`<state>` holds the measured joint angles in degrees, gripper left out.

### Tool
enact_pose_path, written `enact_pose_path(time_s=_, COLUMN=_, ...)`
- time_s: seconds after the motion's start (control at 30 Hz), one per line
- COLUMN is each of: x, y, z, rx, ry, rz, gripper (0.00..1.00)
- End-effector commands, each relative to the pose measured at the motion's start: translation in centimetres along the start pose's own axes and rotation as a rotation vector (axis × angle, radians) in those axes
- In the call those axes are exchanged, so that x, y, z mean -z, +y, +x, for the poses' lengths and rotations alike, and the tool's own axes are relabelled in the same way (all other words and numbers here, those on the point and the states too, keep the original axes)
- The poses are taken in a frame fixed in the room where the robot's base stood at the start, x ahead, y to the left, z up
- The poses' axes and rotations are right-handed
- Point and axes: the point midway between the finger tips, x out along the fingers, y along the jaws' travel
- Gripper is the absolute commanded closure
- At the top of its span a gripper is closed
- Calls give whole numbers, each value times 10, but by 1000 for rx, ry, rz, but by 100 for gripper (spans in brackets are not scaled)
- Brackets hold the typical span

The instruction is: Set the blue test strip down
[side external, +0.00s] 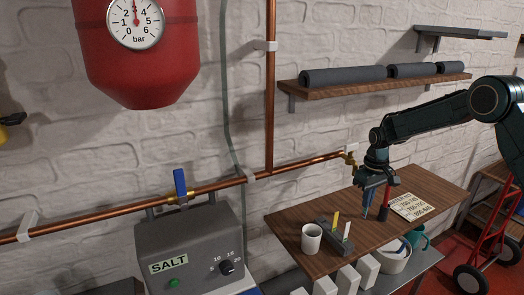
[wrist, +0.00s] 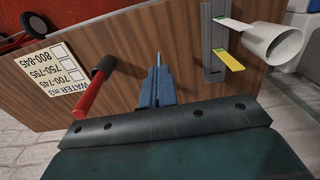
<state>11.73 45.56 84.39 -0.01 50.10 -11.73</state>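The blue test strip (side external: 366,206) hangs tip down from my gripper (side external: 371,190), above or at the wooden table (side external: 300,262); I cannot tell whether its tip touches. My gripper (wrist: 157,84) looks shut on the strip, whose narrow blue end (wrist: 158,60) shows between the fingers in the wrist view. The dark grey rack (side external: 325,228) holds a yellow strip (side external: 336,221) and a white strip (side external: 347,229) upright. In the wrist view the rack (wrist: 213,50) is to the right of my gripper, apart from it.
A white cup (side external: 311,239) stands left of the rack. A red-handled tool with a black end (wrist: 92,92) stands close beside my gripper. A printed water chart (side external: 410,206) lies further right. Bare wood lies between the tool and the rack.

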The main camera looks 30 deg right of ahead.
Motion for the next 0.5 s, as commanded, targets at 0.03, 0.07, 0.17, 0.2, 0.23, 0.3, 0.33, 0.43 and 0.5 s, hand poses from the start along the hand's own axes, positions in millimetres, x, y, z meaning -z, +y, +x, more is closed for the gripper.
enact_pose_path(time_s=0.03, x=0, y=0, z=6, rx=0, ry=-1, rz=0, gripper=100)
enact_pose_path(time_s=0.07, x=0, y=0, z=9, rx=0, ry=-1, rz=0, gripper=100)
enact_pose_path(time_s=0.17, x=0, y=0, z=16, rx=0, ry=0, rz=0, gripper=100)
enact_pose_path(time_s=0.2, x=0, y=0, z=16, rx=0, ry=1, rz=0, gripper=100)
enact_pose_path(time_s=0.23, x=0, y=0, z=17, rx=0, ry=1, rz=0, gripper=100)
enact_pose_path(time_s=0.3, x=0, y=0, z=17, rx=0, ry=1, rz=0, gripper=100)
enact_pose_path(time_s=0.33, x=0, y=0, z=17, rx=0, ry=1, rz=0, gripper=100)
enact_pose_path(time_s=0.43, x=0, y=0, z=20, rx=0, ry=0, rz=0, gripper=100)
enact_pose_path(time_s=0.5, x=0, y=0, z=25, rx=0, ry=-1, rz=0, gripper=100)
